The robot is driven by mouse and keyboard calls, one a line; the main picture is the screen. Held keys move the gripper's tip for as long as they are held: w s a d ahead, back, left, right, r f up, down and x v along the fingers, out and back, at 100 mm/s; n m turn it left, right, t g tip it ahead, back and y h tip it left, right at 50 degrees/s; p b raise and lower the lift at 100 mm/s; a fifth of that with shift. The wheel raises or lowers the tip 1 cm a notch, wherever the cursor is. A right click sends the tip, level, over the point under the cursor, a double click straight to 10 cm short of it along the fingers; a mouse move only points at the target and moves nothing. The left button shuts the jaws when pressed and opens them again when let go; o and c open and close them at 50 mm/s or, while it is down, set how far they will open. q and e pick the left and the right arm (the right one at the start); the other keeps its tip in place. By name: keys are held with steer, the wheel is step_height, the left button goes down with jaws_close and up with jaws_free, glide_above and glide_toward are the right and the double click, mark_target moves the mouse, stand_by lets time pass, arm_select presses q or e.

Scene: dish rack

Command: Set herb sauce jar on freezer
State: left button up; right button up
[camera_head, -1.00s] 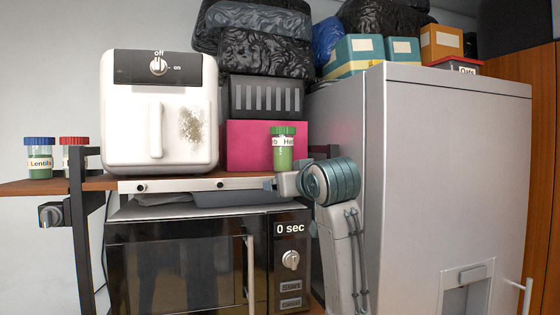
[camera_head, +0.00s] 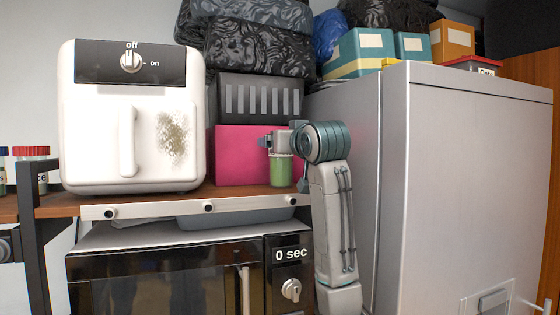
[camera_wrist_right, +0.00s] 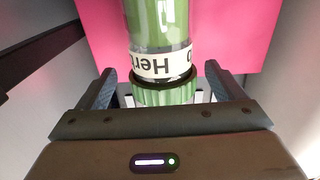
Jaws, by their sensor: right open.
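The herb sauce jar (camera_head: 280,171), green with a green lid, stands upright on the wooden shelf in front of a pink box. In the right wrist view the jar (camera_wrist_right: 158,30) shows upside down, its label partly readable as "Her". My right gripper (camera_head: 278,142) is at the jar's top and hides the lid in the head view. In the wrist view its two fingers (camera_wrist_right: 160,88) are open, one on each side of the green lid. The freezer, a tall grey cabinet (camera_head: 475,170), stands to the right. My left gripper is not in view.
On the freezer stand teal boxes (camera_head: 411,46), an orange box (camera_head: 452,40) and a container with a red lid (camera_head: 470,64); its front top looks clear. A white air fryer (camera_head: 90,140) stands left of the jar, and a microwave (camera_head: 180,285) is below the shelf.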

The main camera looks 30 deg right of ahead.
steer(key=shift+w+d+r+p, duration=0.15)
steer(key=shift+w+r+p, duration=0.05)
steer(key=shift+w+p, duration=0.6)
steer(key=shift+w+d+r+p, duration=0.1)
steer(key=shift+w+r+p, duration=0.1)
steer(key=shift+w+p, duration=0.55)
steer(key=shift+w, duration=0.15)
steer(key=shift+w+d+f, duration=0.1)
steer(key=shift+w+f, duration=0.25)
steer(key=shift+s+r, duration=0.1)
steer(key=shift+s, duration=0.05)
steer(key=c, duration=1.8)
steer(key=shift+c, duration=0.2)
steer(key=shift+r, duration=0.1)
